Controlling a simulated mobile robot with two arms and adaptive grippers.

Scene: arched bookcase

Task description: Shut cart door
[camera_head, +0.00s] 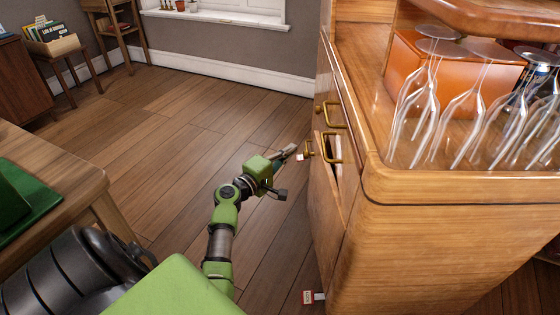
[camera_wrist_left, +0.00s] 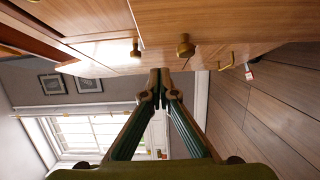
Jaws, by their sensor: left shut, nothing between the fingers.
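The wooden cart (camera_head: 430,230) stands at the right. Its door (camera_head: 324,190), on the side facing left, is slightly ajar, with a dark gap along its top near a brass handle (camera_head: 331,148). My left gripper (camera_head: 290,150) is shut and empty, just left of the door and its brass fittings. In the left wrist view, my gripper's closed fingertips (camera_wrist_left: 160,84) are near the wooden front (camera_wrist_left: 210,20), below a brass knob (camera_wrist_left: 186,46). I cannot tell whether they touch the wood. My right gripper is not in view.
A wooden table (camera_head: 60,165) with a green item is at the left. The wood floor (camera_head: 200,115) between is clear.

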